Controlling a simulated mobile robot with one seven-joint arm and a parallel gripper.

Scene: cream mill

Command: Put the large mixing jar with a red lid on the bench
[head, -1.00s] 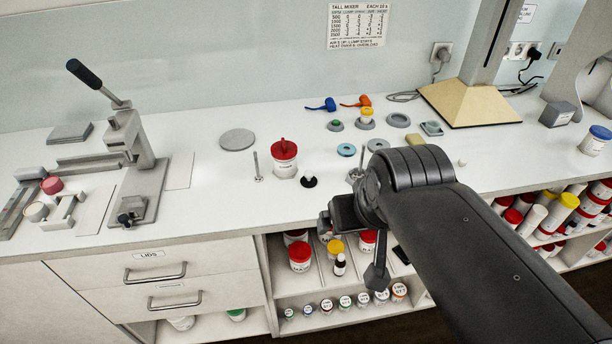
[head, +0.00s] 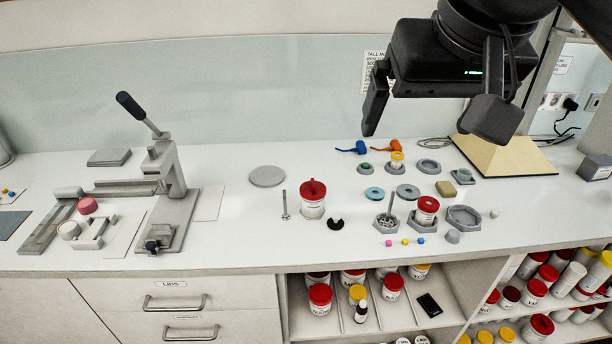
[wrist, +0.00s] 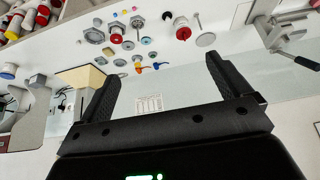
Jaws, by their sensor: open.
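A white jar with a red knobbed lid (head: 312,200) stands upright on the bench (head: 240,235), left of centre; it also shows in the wrist view (wrist: 182,28). A smaller red-lidded jar (head: 427,210) stands on a grey holder to its right. More red-lidded jars (head: 320,300) stand on the shelf below the bench. I cannot tell by size which is the large mixing jar. My gripper (head: 432,125) is high at the upper right, open and empty, its fingers apart in the wrist view (wrist: 163,70). It touches no jar.
A grey lever press (head: 165,195) stands on the left of the bench. A round grey disc (head: 267,176), small rings, holders and coloured cubes lie around the jars. A beige sloped base (head: 505,155) is at the back right. The front strip of bench is mostly clear.

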